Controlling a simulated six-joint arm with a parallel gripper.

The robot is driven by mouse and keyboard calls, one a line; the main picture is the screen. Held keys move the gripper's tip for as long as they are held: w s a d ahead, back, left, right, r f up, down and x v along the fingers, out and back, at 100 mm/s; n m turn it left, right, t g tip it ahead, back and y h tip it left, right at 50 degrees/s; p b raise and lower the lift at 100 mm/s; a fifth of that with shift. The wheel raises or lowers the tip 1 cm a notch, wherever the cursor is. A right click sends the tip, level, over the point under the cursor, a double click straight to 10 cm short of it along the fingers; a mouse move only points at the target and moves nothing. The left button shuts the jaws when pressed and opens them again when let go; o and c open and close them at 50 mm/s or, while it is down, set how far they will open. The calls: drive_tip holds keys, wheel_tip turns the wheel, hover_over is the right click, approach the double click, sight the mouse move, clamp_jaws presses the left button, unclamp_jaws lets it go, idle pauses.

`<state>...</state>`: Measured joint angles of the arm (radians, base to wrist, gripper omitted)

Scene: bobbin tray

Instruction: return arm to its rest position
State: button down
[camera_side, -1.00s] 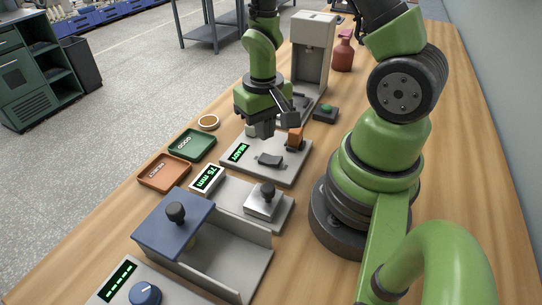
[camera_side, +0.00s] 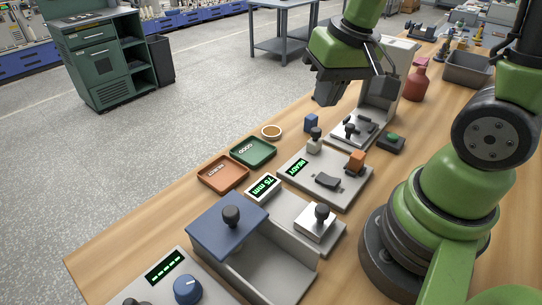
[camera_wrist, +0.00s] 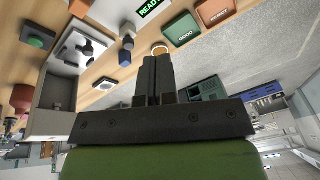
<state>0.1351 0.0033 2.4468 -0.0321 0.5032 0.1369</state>
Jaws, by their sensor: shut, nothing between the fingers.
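My gripper (camera_side: 326,90) is raised in the air above the far part of the workbench in the side view. It is clear of the devices below it. In the wrist view its two dark fingers (camera_wrist: 157,72) are together with nothing between them. My green arm rises from its base at the right of the side view.
Below stand a grey plate reading READY (camera_side: 337,193), a green GOOD tray (camera_side: 271,159), an orange REJECT tray (camera_side: 205,182) and a blue-topped box (camera_side: 205,222). A tall pale machine (camera_side: 405,47), red bottle (camera_side: 416,83) and grey bin (camera_side: 447,72) stand farther back.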

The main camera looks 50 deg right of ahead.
drive_tip(key=s+a+r+n+t+y, duration=0.1)
drive_tip(key=s+a+r+t+y, duration=0.1)
drive_tip(key=s+a+r+t, duration=0.2)
drive_tip(key=s+a+r, duration=0.1)
drive_tip(key=s+r, duration=0.2)
drive_tip(key=r, duration=0.3)
drive_tip(key=shift+r+n, duration=0.2)
drive_tip(key=shift+n, duration=0.1)
drive_tip(key=shift+s, duration=0.1)
